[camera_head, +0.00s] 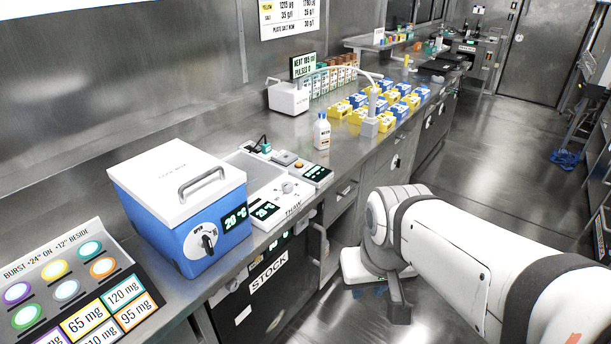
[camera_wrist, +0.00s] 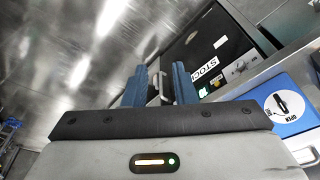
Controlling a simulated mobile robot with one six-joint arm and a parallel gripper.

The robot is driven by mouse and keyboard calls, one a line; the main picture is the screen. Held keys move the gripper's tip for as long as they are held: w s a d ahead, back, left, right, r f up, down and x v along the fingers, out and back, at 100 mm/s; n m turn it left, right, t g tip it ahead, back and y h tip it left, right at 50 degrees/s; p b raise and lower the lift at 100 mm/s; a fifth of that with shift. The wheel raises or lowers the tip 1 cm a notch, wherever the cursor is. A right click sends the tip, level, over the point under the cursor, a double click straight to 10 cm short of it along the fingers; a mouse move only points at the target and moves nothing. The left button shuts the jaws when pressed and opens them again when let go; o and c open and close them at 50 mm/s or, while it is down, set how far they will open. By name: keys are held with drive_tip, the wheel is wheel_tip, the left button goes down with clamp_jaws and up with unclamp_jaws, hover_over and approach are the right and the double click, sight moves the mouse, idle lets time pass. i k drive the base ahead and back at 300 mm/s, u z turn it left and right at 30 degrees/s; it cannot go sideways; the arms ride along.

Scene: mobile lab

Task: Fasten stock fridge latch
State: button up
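The stock fridge has a dark front with a white STOCK label (camera_head: 268,271), under the counter in the head view. The label also shows in the wrist view (camera_wrist: 205,70) on the black front (camera_wrist: 212,42). A pale upright handle-like bar (camera_head: 323,248) stands at the front's right side in the head view. My gripper (camera_wrist: 158,82) is open, its two blue fingers apart. A slim pale bar (camera_wrist: 155,92), perhaps the latch handle, shows between the fingers; I cannot tell whether they touch it. In the head view my arm hides the fingers.
A blue box with a white lid (camera_head: 180,205) and front dial stands on the counter above the fridge. Beside it is the thaw panel (camera_head: 265,212). A white bottle (camera_head: 321,131) and several blue and yellow blocks (camera_head: 385,103) stand farther along.

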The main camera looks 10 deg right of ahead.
sight(320, 206)
drive_tip(key=k, duration=1.25)
drive_tip(key=u, duration=0.4)
drive_tip(key=i, duration=1.75)
drive_tip(key=z, duration=0.7)
drive_tip(key=i, duration=0.65)
drive_tip(key=z, duration=0.05)
